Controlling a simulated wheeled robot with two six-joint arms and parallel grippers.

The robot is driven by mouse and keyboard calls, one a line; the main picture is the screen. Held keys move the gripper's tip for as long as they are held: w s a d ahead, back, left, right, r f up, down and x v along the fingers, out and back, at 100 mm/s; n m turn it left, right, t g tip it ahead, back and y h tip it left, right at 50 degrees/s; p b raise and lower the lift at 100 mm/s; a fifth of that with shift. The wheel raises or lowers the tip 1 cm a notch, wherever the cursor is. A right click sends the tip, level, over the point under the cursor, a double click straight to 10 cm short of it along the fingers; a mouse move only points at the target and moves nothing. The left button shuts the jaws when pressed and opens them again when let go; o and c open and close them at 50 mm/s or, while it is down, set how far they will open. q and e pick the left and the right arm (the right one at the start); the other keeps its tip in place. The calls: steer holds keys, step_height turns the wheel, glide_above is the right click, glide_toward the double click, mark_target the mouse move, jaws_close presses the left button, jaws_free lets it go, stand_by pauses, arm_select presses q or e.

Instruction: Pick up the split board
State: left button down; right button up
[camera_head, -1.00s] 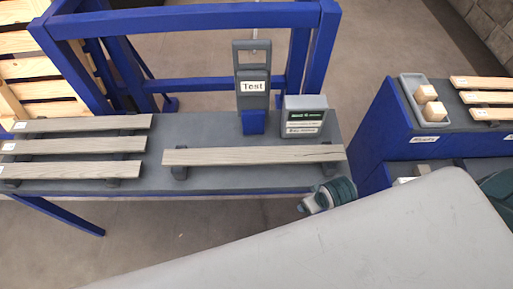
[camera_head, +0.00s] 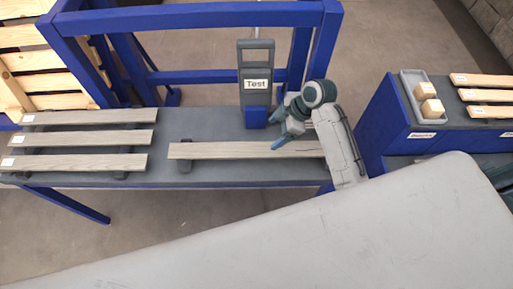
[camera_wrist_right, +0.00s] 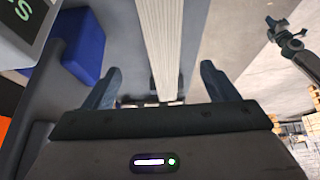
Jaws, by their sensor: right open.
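A single grey weathered board (camera_head: 225,151) lies across supports on the grey table, in front of the test stand. My right gripper (camera_head: 274,132) is open over the board's right half. In the right wrist view the board (camera_wrist_right: 160,40) runs lengthwise between the spread fingers of this gripper (camera_wrist_right: 160,82), without a grip on it. What seems to be my left gripper (camera_wrist_right: 285,32) shows small at the upper right there; its jaw state is unclear.
Three grey boards (camera_head: 85,139) lie on the table's left. The test stand (camera_head: 255,80), with a blue base (camera_wrist_right: 85,45), is close to my right gripper. A label box (camera_wrist_right: 30,25) is beside it. A blue frame (camera_head: 190,20) stands behind. Right bench holds a tray (camera_head: 407,90).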

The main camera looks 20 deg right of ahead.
mark_target(257, 148)
steer(key=p+x, duration=0.1)
steer(key=x, duration=0.3)
steer(key=shift+s+a+f, duration=0.1)
steer(key=shift+a+f, duration=0.05)
steer(key=shift+a, duration=0.15)
steer(key=p+x, duration=0.2)
steer(key=x, duration=0.1)
steer(key=p+x, duration=0.1)
steer(key=shift+s+d+f, duration=0.1)
steer(key=shift+s+f, duration=0.05)
steer(key=shift+f, duration=0.2)
steer(key=shift+a+f, duration=0.2)
steer(key=shift+f, duration=0.3)
steer(key=c, duration=1.3)
steer(key=shift+r, duration=0.15)
